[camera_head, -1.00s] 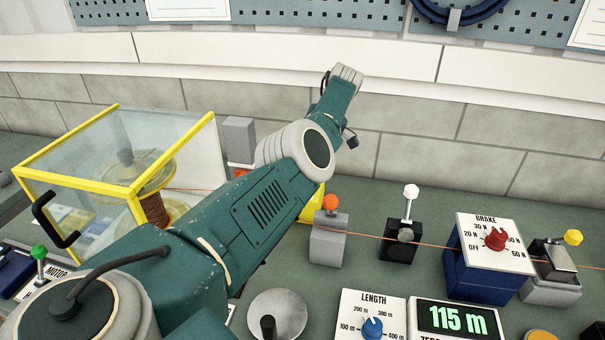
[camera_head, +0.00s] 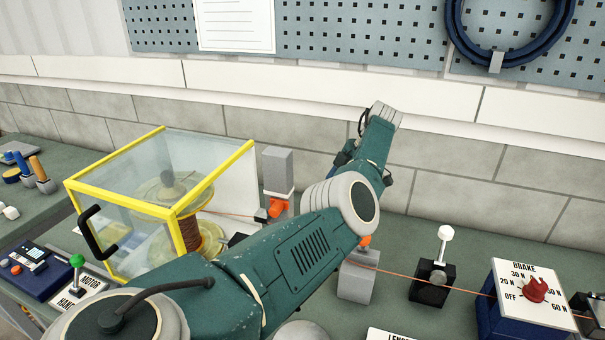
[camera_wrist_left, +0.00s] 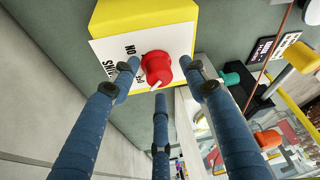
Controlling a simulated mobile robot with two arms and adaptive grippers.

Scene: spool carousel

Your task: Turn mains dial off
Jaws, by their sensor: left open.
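The mains dial is a red knob (camera_wrist_left: 157,67) on the white face of a yellow box (camera_wrist_left: 125,14) in the left wrist view. "ON" is printed beside the knob, and the other lettering is partly covered. A white mark shows on the knob's lower side in the picture. My left gripper (camera_wrist_left: 162,82) is open, its blue fingers spread around the knob at left, right and below. I cannot tell whether any finger touches it. In the head view my left arm hides the mains box and the gripper's fingers. My right gripper is not in view.
A yellow-framed clear guard (camera_head: 150,150) encloses a spool at left. A wire runs right from it past a grey post (camera_head: 357,280), a black white-knobbed switch (camera_head: 432,284) and the brake box (camera_head: 520,310). A tiled wall (camera_head: 270,125) stands close behind.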

